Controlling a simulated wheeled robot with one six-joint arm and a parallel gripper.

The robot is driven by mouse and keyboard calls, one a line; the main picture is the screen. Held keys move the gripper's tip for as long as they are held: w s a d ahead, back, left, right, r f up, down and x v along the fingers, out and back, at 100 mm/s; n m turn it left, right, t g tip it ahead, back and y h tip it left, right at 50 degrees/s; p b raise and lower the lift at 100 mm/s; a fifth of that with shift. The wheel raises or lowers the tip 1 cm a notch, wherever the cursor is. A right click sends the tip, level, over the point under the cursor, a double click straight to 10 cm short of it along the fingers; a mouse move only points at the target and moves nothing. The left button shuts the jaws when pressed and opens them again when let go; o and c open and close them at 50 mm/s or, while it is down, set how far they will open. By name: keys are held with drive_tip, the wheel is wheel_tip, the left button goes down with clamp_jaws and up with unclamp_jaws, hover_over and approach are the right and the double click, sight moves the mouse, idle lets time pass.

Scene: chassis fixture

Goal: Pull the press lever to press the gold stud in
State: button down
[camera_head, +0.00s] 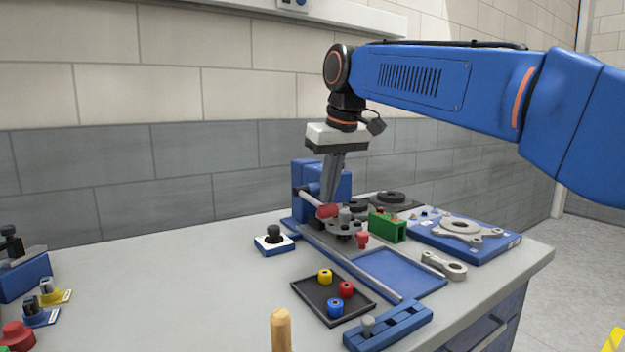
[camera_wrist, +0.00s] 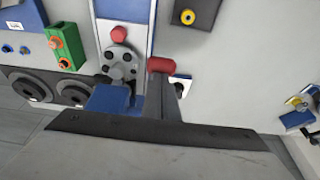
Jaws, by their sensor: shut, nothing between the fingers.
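The press (camera_head: 340,181) is a blue upright block at the back of the bench. Its lever is a pale rod ending in a red grip (camera_head: 327,211), which also shows in the wrist view (camera_wrist: 160,65). My gripper (camera_head: 329,201) is shut and points down at the red grip with nothing between its fingers. The fingertips are close against the grip; I cannot tell whether they touch it. A round grey plate with dark holes (camera_wrist: 118,64) sits beside the lever, below the press head. I cannot make out the gold stud; the press or gripper may hide it.
A green block (camera_head: 387,227) and a red knob (camera_head: 362,239) stand close to the press on the right. A black tray (camera_head: 333,300) with coloured rings lies in front. The bench's left middle is clear.

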drive_tip(key=shift+f, duration=0.3)
drive_tip(key=shift+w+f, duration=0.1)
drive_tip(key=shift+f, duration=0.3)
drive_tip(key=shift+w+a+r, duration=0.1)
drive_tip(key=shift+a+r, duration=0.05)
drive_tip(key=shift+r, duration=2.2)
wheel_tip(320, 180, up, 8)
drive_tip(key=shift+w+a, duration=0.25)
drive_tip(key=shift+w, duration=0.2)
drive_tip(key=shift+s, duration=0.1)
